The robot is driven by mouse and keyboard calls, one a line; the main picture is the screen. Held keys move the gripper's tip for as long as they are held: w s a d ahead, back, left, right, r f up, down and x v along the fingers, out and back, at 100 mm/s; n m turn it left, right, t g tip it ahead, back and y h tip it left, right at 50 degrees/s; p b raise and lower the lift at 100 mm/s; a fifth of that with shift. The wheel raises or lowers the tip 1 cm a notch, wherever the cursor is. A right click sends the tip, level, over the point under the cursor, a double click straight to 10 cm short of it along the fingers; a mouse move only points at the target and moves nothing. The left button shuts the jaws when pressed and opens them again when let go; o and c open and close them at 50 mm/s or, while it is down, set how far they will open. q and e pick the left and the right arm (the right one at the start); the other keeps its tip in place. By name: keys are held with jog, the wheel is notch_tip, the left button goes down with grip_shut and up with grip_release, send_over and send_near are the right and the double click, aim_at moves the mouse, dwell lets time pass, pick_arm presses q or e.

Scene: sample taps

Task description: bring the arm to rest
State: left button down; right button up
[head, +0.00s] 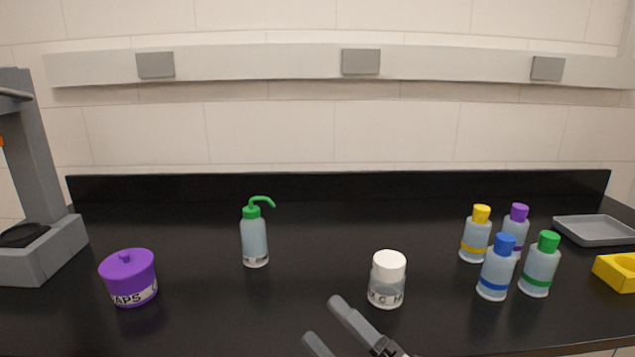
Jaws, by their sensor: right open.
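My right gripper (324,322) is at the bottom middle of the head view, over the front of the black bench. Its two grey fingers are apart with nothing between them. The finger nearer the jar lies just left of and in front of a clear jar with a white lid (387,280); they look apart. The rest of the right arm is mostly cut off by the lower edge. My left gripper is not in view.
A grey apparatus (40,170) stands at far left. The centre back is clear.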

jog(key=s+d+f+m+t+h, duration=0.2)
jog(key=d+f+m+h, duration=0.5)
jog(key=f+m+h, duration=0.45)
jog(key=s+d+f+m+g+h, duration=0.1)
jog(key=s+d+f+m+g, duration=0.2)
jog(key=s+f+m, duration=0.2)
jog(key=s+d+f+m+g+h, duration=0.1)
jog(key=s+d+f+m+g, duration=0.2)
jog(key=s+f+m, duration=0.3)
notch_tip(320, 180, down, 4)
jog(key=shift+s+m+g, duration=0.2)
jog(key=shift+m+g, duration=0.4)
jog(key=shift+m, duration=0.55)
